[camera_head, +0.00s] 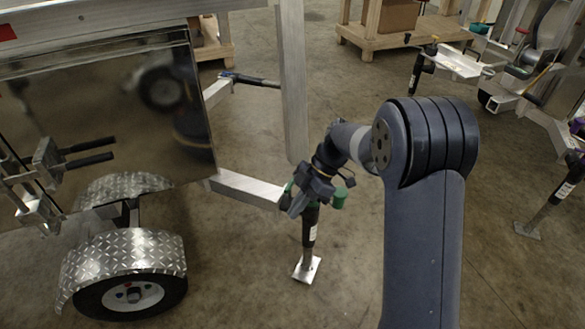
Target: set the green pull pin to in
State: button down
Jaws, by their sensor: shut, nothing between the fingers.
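A green knob (340,198) shows just right of the top of a black jack leg (310,226). It looks like the green pull pin, but whether it is in or out cannot be told at this size. More green shows at the left behind my gripper. My gripper (296,206) is shut and empty, in front of the jack's top and left of the green knob. It hides most of the jack's head and its joint to the aluminium beam. Whether it touches the jack cannot be told.
The jack's foot plate (307,270) is on the concrete floor. An aluminium beam (247,188) and an upright post (293,85) stand close by. A trailer with a shiny panel (110,120) and a diamond-plate fender (125,255) is at left. Another jack (550,205) stands at right.

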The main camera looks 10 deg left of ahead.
aim_at(288, 189)
jog(key=i+l, duration=0.2)
jog(key=i, duration=0.25)
jog(key=i+l+z, duration=0.1)
jog(key=i, duration=0.55)
jog(key=k+j, duration=0.25)
jog(key=j, duration=0.2)
